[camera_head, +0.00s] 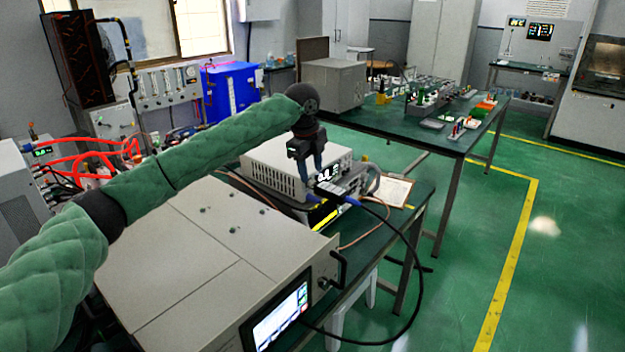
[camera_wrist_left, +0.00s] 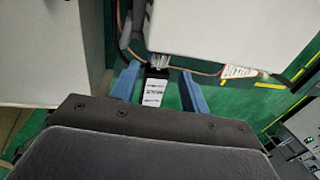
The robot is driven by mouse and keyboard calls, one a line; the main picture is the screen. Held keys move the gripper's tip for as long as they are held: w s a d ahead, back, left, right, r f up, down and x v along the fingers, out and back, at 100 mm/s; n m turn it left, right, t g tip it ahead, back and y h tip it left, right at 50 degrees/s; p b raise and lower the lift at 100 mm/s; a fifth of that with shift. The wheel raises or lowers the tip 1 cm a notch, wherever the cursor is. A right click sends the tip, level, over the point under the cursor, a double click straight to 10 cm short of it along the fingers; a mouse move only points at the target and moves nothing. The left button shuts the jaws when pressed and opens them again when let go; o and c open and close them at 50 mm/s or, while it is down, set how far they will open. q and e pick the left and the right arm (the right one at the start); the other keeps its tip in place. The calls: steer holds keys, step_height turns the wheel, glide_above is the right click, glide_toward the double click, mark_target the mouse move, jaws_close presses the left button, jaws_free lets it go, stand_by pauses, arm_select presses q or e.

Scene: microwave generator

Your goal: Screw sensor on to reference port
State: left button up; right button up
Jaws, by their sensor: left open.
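The sensor (camera_head: 328,188) is a small black block with a white label, with a dark cable trailing from its near end. It sits at the front of the stacked instruments on the bench. In the left wrist view the sensor (camera_wrist_left: 153,92) lies between the two blue fingers, with gaps on both sides. Its metal tip is close to the edge of a pale instrument case (camera_wrist_left: 200,35); I cannot tell whether it is seated on a port. My left gripper (camera_head: 313,176) is open around the sensor, also seen in the wrist view (camera_wrist_left: 160,70). The reference port itself is hidden.
A large beige instrument (camera_head: 215,250) with a lit screen and a side handle stands in front, under my left arm. A white instrument (camera_head: 285,165) stands behind the sensor. The black cable (camera_head: 418,270) loops past the bench edge. Green floor at right is clear.

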mark_target(313, 181)
arm_select(q)
steer(key=shift+w+d+f, duration=0.1)
steer(key=shift+w+f, duration=0.05)
steer(key=shift+f, duration=0.85)
steer(key=shift+w+d+f, duration=0.1)
steer(key=shift+f, duration=0.9)
steer(key=shift+p, duration=0.3)
steer(key=c, duration=1)
